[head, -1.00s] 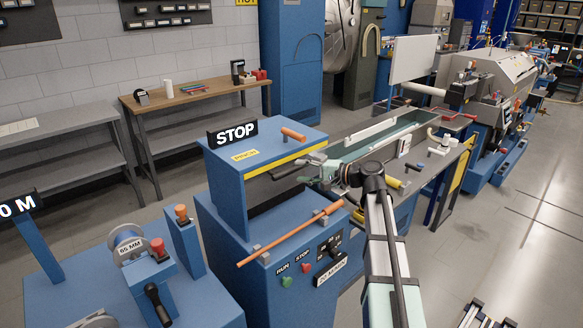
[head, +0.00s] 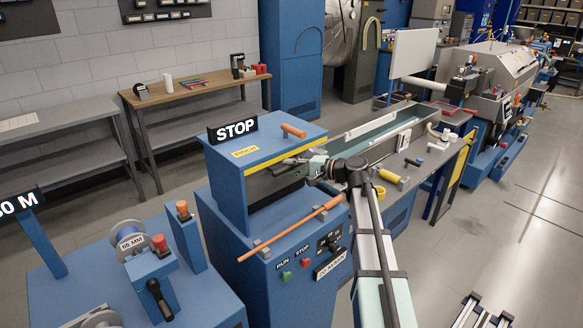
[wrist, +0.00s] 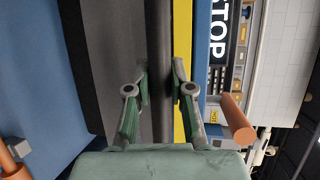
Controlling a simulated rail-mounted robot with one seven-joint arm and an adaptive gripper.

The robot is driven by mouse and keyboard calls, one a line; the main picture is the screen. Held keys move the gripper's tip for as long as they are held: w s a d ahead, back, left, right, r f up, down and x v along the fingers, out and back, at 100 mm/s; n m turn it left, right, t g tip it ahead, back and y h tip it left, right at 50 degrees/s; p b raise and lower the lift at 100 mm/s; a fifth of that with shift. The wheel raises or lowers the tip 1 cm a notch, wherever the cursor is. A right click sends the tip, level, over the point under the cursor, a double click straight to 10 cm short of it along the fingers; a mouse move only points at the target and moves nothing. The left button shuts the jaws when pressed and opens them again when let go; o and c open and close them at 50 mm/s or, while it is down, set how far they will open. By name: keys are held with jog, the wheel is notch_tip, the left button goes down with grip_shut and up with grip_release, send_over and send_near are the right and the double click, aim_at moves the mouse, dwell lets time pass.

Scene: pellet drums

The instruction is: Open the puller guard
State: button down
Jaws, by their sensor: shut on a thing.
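The puller guard (head: 265,147) is a blue hood with a STOP sign (head: 233,131) on top, a yellow strip along its front edge and an orange handle (head: 294,131). It looks lowered, with a dark gap below its edge. The orange handle (wrist: 237,118) is right of the fingers, untouched. The exact contact is partly hidden.
An orange rod (head: 290,229) slants across the cabinet front, above the green RUN (head: 287,276) and red STOP (head: 305,263) buttons. A trough (head: 380,135) extends behind my arm. A spool stand (head: 130,238) is at the left.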

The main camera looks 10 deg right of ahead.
jog(key=shift+f, duration=0.1)
notch_tip(320, 180, down, 12)
jog(key=b, duration=0.8)
jog(key=shift+f+b, duration=0.2)
jog(key=shift+b, duration=0.15)
jog(key=c, duration=1)
grip_release()
jog(key=v, duration=1.2)
jog(key=shift+r, duration=0.1)
